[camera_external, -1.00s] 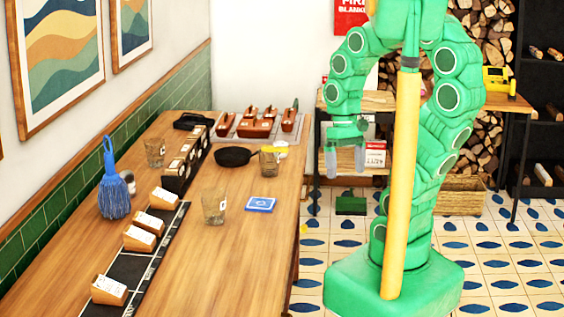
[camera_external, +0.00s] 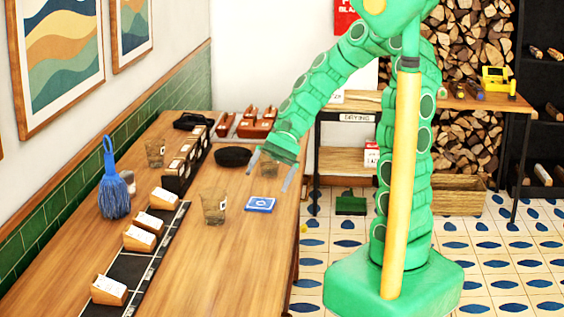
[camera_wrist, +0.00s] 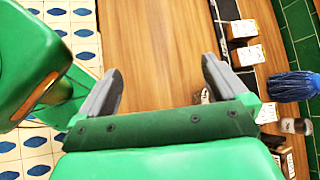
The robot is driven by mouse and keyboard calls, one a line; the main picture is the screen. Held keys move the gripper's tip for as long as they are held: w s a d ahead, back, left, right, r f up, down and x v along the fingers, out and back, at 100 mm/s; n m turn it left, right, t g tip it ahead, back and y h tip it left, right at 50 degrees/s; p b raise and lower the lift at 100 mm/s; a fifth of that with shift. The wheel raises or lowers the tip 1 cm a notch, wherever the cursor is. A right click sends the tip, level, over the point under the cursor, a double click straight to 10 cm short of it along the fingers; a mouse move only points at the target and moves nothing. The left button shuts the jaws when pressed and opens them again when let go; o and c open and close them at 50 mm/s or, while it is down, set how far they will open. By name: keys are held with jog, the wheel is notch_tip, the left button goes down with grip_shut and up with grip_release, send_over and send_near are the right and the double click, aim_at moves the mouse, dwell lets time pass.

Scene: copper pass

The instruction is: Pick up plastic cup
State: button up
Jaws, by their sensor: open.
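Several clear cups stand upright on the wooden table, and I cannot tell which is the plastic one. One cup (camera_external: 214,208) stands left of the blue square. Another cup (camera_external: 155,153) is farther back left. A third cup (camera_external: 269,168) is partly hidden behind my gripper (camera_external: 271,173). My gripper is open above the table's right part, pointing down, with nothing visibly held. In the wrist view, the gripper (camera_wrist: 162,85) has bare wood between its fingers. A small clear or pale item (camera_wrist: 206,96) shows partly beside the right finger.
A blue square (camera_external: 261,204) lies near the right table edge. A black pan (camera_external: 233,156) lies behind. A blue brush (camera_external: 113,185) and card holders (camera_external: 139,238) on a black strip (camera_external: 127,270) line the left. The table front (camera_external: 225,275) is clear.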

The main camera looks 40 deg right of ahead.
jog(key=w+a+f+m+t+y, duration=0.1)
jog(key=w+a+f+m+y, duration=0.15)
jog(key=w+m, duration=0.4)
jog(key=m+t+y, duration=0.2)
jog(key=m+y, duration=0.1)
jog(key=m, duration=0.1)
send_near(203, 203)
jog(key=shift+x, duration=3.05)
jog(key=shift+w, duration=0.1)
jog(key=shift+c, duration=0.5)
jog(key=shift+f, duration=0.1)
jog(key=c, duration=0.6)
